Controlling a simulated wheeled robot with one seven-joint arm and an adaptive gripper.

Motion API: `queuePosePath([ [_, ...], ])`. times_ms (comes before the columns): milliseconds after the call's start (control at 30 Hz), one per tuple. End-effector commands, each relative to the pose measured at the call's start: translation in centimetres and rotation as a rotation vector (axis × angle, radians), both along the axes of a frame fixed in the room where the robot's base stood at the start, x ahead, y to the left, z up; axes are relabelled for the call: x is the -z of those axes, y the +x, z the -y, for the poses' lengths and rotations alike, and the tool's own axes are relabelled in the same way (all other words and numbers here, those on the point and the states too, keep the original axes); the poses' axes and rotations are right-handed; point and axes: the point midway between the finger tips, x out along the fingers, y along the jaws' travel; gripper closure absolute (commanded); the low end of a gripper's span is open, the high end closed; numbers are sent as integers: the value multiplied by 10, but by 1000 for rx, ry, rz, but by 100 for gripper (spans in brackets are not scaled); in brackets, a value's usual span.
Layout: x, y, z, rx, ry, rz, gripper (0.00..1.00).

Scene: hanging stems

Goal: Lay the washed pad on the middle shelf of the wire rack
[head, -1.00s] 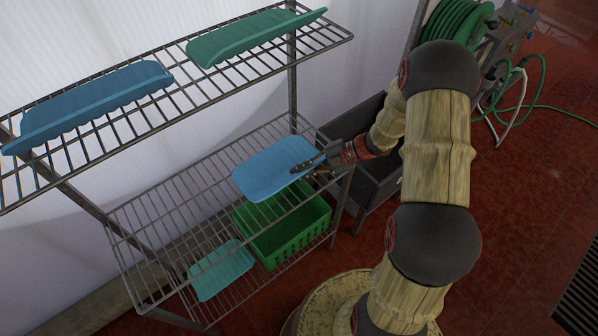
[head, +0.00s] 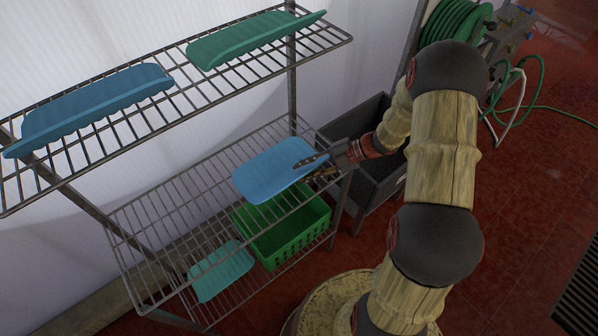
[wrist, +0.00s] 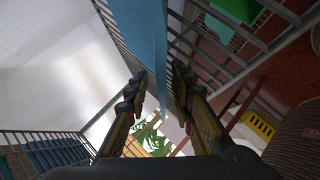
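The blue pad (head: 273,174) lies over the right end of the wire rack's middle shelf (head: 180,202), close to flat. I cannot tell whether all of its underside touches the wires. My gripper (head: 306,168) is at the pad's right edge, one finger above it and one below. In the wrist view the pad (wrist: 141,25) passes between the two fingers (wrist: 158,85). They stand apart with gaps beside the pad, so my gripper looks open around it.
The top shelf (head: 185,95) holds another blue pad (head: 95,105) and a green pad (head: 250,40). Below are a green basket (head: 290,240) and a teal pad (head: 222,272). A dark grey bin (head: 375,185) stands right of the rack. The middle shelf's left part is clear.

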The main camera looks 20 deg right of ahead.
Motion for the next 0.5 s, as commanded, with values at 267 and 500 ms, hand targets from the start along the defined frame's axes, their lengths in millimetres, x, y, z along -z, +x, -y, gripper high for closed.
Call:
queuePosePath([
  [267, -32, -14, 49, 3, -2, 3, 76],
  [500, -47, -23, 75, 2, -1, 1, 76],
])
